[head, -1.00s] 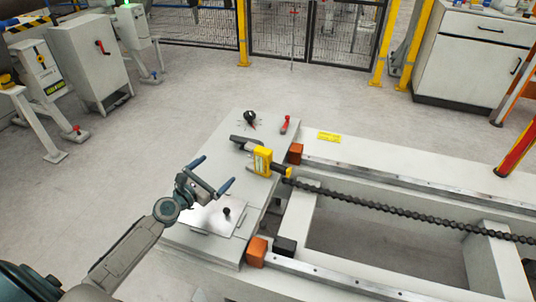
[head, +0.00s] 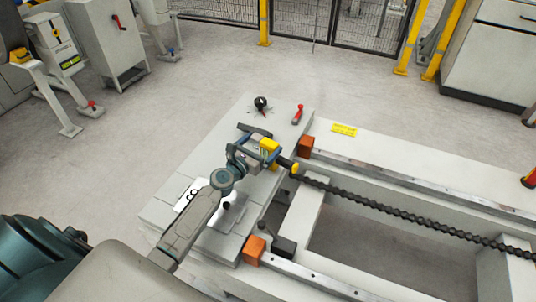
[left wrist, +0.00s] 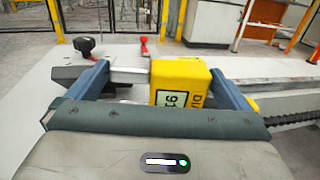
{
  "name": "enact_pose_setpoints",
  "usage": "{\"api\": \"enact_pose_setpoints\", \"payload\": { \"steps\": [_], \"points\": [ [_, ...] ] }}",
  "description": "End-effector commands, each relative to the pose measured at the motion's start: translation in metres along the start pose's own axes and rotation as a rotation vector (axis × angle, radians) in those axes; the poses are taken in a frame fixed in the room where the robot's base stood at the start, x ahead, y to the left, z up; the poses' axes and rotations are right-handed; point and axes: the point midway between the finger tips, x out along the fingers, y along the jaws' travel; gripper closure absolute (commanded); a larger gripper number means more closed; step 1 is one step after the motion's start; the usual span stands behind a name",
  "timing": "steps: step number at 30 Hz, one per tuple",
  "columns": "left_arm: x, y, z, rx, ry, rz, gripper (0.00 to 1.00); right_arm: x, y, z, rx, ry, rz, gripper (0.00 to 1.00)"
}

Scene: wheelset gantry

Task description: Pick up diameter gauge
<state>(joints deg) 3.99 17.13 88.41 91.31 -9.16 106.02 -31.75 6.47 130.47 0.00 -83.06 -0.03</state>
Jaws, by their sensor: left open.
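The diameter gauge is a yellow body (head: 269,145) with a dark jaw at its far left end and a dark, yellow-tipped handle to the right. It lies on the grey end table (head: 165,213). My left gripper (head: 257,149) is over it and hides part of it. In the left wrist view the gauge's yellow body (left wrist: 180,80), with a small display, and its metal bar sit between the two blue fingers of my open left gripper (left wrist: 160,82). The body is nearer the right finger; contact is unclear. My right gripper is not in view.
A black knob (head: 261,103) and a red-handled lever (head: 298,114) stand at the table's far end. Orange blocks (head: 254,250) sit at the rail ends. A dark chain-like bar (head: 390,212) runs right across the frame. The floor left of the table is clear.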

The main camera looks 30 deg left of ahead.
Motion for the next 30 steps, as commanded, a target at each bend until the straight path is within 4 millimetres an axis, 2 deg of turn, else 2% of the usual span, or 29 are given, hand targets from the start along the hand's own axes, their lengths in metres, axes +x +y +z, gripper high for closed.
{"api": "enact_pose_setpoints", "payload": {
  "steps": [2, 6, 15, 16, 23, 30],
  "points": [
    [0.014, -0.001, -0.003, -0.002, -0.002, 0.001, 0.0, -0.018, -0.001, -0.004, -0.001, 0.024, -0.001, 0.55],
    [0.032, -0.001, -0.003, -0.001, -0.002, 0.001, 0.0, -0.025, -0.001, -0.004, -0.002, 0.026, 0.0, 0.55],
    [0.037, -0.001, -0.003, 0.001, 0.0, 0.0, 0.0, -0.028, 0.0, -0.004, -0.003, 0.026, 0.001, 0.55],
    [0.037, -0.001, -0.003, 0.001, -0.001, 0.0, 0.02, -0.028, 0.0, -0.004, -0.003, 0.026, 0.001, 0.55],
    [0.037, -0.001, -0.001, 0.001, -0.002, 0.0, 0.47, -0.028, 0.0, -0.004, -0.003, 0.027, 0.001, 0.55],
    [0.037, -0.001, -0.001, 0.001, -0.002, 0.0, 0.47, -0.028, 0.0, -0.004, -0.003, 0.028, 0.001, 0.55]
  ]
}}
